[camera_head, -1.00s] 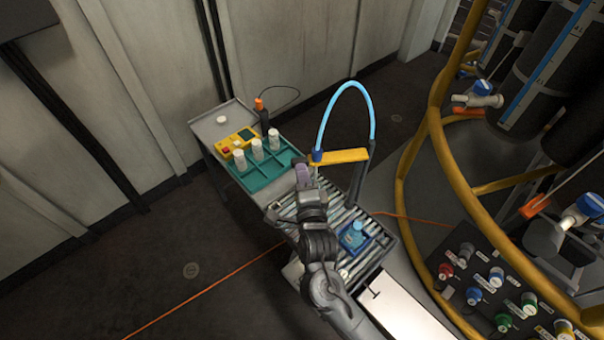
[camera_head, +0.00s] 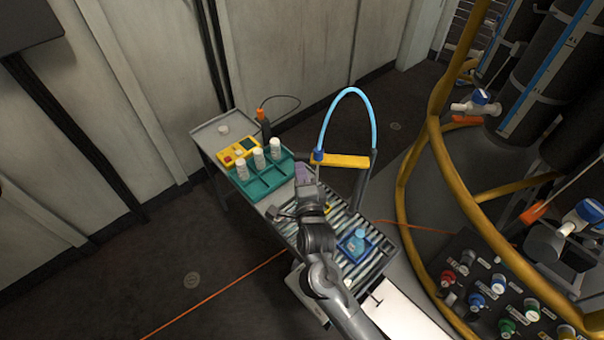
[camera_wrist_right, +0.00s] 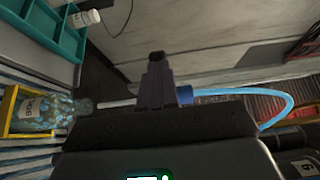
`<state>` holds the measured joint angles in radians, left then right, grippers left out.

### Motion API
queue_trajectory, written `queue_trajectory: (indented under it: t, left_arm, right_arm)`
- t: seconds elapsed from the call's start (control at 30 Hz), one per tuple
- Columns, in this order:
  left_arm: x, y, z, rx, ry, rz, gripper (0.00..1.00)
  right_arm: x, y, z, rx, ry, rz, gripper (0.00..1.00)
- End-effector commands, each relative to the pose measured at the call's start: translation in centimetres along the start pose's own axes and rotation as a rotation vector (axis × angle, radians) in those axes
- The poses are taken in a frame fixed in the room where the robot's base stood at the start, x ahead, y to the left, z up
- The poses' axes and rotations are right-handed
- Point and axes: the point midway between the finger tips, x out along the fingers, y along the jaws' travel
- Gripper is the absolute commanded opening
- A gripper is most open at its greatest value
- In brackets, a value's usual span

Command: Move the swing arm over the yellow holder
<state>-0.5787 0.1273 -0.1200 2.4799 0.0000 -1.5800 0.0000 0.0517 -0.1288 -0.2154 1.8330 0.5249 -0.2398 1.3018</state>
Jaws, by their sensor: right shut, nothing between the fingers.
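The swing arm (camera_head: 340,161) is a yellow bar on a dark post, with a light-blue hose arching above it and a blue fitting (camera_head: 318,156) at its left end. My right gripper (camera_head: 304,174) is shut and empty, close beside that fitting; contact cannot be told. In the right wrist view the shut fingers (camera_wrist_right: 155,80) stand just left of the blue fitting (camera_wrist_right: 184,95), and a pale nozzle points left towards a clear bottle (camera_wrist_right: 45,110). My left gripper is out of view.
A teal rack (camera_head: 266,181) with white bottles and a yellow device (camera_head: 238,147) stand left of the gripper. A blue holder (camera_head: 345,241) with a blue bottle sits on the rollers (camera_head: 372,262). Yellow rails (camera_head: 404,205) and a valve panel (camera_head: 500,285) lie to the right.

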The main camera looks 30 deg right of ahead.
Motion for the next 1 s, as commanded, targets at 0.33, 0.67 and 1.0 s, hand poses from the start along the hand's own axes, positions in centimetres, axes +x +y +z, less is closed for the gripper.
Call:
queue_trajectory:
  t: [0.33, 0.67, 1.0]
  left_arm:
    - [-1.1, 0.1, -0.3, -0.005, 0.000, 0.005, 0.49]
    - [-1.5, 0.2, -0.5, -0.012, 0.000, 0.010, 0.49]
    - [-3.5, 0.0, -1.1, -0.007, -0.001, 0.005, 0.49]
  right_arm:
    - [-6.0, 0.0, -0.1, 0.001, 0.000, 0.005, 0.00]
    - [-9.3, 0.0, -0.1, 0.000, 0.001, 0.002, 0.00]
    - [-13.1, 2.7, -4.5, -0.131, -0.030, 0.095, 0.00]
